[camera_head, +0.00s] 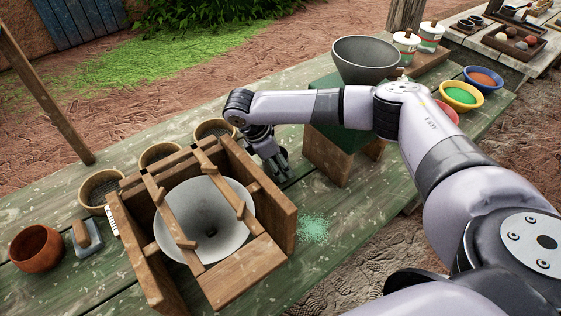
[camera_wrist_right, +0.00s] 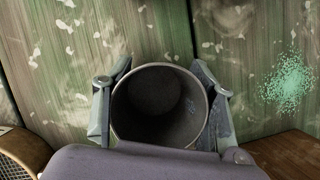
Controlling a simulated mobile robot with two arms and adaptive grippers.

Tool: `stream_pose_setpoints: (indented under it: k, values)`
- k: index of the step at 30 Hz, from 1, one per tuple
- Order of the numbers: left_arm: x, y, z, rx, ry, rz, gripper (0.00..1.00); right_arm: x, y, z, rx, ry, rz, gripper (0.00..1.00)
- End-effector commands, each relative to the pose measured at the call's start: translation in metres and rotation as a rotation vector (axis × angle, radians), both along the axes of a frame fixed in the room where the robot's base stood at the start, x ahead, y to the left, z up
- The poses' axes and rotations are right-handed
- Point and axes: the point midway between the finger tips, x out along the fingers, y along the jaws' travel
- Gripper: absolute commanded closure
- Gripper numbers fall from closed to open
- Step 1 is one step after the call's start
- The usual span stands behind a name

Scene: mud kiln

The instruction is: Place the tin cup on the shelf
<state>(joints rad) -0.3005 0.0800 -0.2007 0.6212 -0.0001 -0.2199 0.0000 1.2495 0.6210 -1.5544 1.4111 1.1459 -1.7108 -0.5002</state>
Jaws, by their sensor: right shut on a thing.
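The tin cup (camera_wrist_right: 160,105) is grey and round, with its open mouth facing the right wrist camera and its inside dark and empty. My right gripper (camera_wrist_right: 160,98) is shut on it, one finger on each side. In the head view the right gripper (camera_head: 274,168) points down by the green table, between the wooden funnel frame and a green-and-wood stand. The cup is mostly hidden there by the gripper. I cannot tell whether its base touches the table. No shelf is clearly recognisable; the wooden stand (camera_head: 340,158) carries a large grey bowl. My left gripper is out of view.
The wooden frame (camera_head: 287,208) holding a pale funnel (camera_head: 228,215) stands close left of the gripper. Several sieves (camera_head: 160,155) line the table behind it. Green powder (camera_head: 314,229) lies on the table in front.

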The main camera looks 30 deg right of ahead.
Motion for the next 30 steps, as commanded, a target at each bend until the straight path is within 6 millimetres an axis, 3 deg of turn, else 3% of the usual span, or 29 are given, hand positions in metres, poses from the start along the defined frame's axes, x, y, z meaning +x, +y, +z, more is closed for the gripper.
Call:
stream_pose_setpoints:
  k: [7,8,16,26,30]
  values:
    - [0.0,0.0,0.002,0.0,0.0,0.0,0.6,0.0,0.0,-0.001,0.0,0.0,0.0,0.76]
    - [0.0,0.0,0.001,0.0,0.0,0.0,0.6,0.0,0.0,-0.002,0.0,-0.001,0.0,0.47]
    - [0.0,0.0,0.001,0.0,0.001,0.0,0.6,0.0,0.0,-0.001,0.0,-0.001,0.0,0.29]
    - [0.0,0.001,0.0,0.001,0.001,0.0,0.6,0.001,0.0,-0.001,0.0,-0.001,0.0,0.28]
    - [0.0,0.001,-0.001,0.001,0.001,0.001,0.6,0.002,0.004,0.01,0.001,-0.003,0.0,0.28]
